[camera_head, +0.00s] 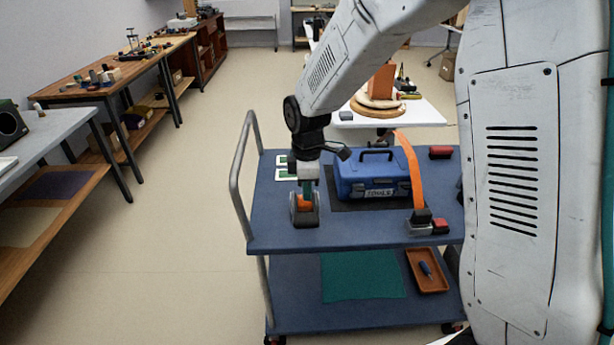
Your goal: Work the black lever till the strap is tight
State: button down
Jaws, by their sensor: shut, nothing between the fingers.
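An orange strap (411,170) runs over the right part of a blue toolbox (366,174) on the cart's top. It comes down at the front to a grey buckle fitting with a black part (422,215) on it, which may be the black lever. At this size I cannot tell how tight the strap is. My gripper (306,196) points down at the left of the toolbox, well away from the strap fitting. It is shut and empty, right over or just behind a small orange, grey and black object (304,211); I cannot tell if they touch.
The blue cart (360,236) has a tall grey handle (240,165) at its left. Green-and-white cards (288,174) lie behind my gripper. The lower shelf holds a green mat (362,276) and brown tray (427,283).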

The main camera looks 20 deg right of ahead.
aim_at(306, 219)
notch_tip(306, 219, down, 7)
jog(key=shift+r, duration=0.1)
jog(key=shift+a, duration=0.1)
dwell(0.4)
